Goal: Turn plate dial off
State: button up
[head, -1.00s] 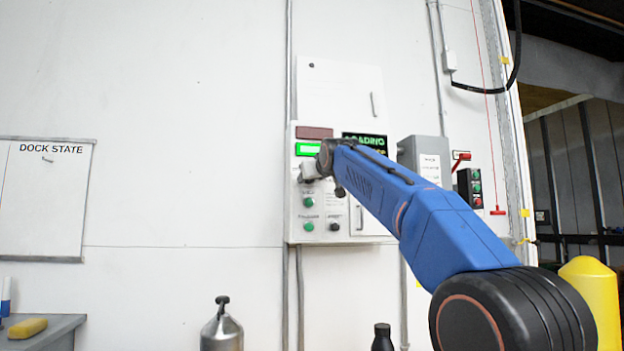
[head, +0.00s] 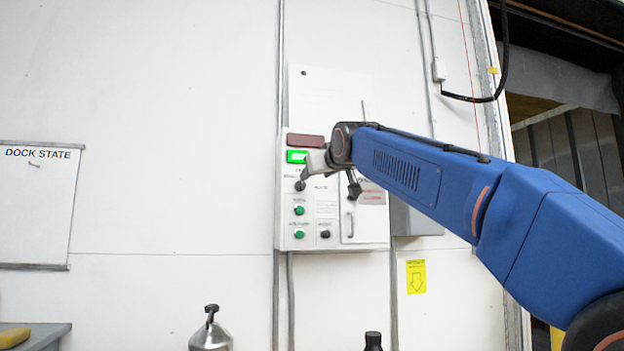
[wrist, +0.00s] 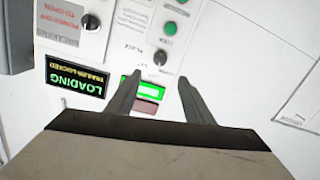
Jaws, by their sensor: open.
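The plate dial is a small black knob (head: 300,185) on the white control panel (head: 284,225), below a lit green indicator. In the wrist view, which is upside down, the dial (wrist: 160,57) has a PLATE label beside it. My gripper (head: 307,173) is at the panel near the dial. In the wrist view its two fingers (wrist: 160,76) are apart with nothing between the tips, and the dial shows just beyond them. I cannot tell whether they touch it. The direction of the dial's pointer is too small to read.
Green buttons (head: 299,210) and a black knob (head: 325,234) sit lower on the panel. A LOADING sign (wrist: 78,82) and another black dial (wrist: 91,22) show in the wrist view. A metal canister (head: 210,333) stands below.

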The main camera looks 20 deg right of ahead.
jog(key=shift+s+d, duration=0.1)
jog(key=shift+s, duration=1.3)
jog(key=s+d+f+m+g, duration=0.1)
jog(key=s+f+g, duration=0.3)
jog(key=s+f, duration=0.9)
jog(key=s+d+f+m+g, duration=0.1)
jog(key=s+d+f+g, duration=0.2)
jog(key=s+f, duration=1)
jog(key=s+d+f+g+h, duration=0.1)
jog(key=s+f+g, duration=0.4)
jog(key=f, duration=3.5)
jog(key=s, duration=0.8)
jog(key=shift+s+d+f+m, duration=0.15)
jog(key=shift+s+d+m, duration=0.15)
jog(key=shift+d+m, duration=0.1)
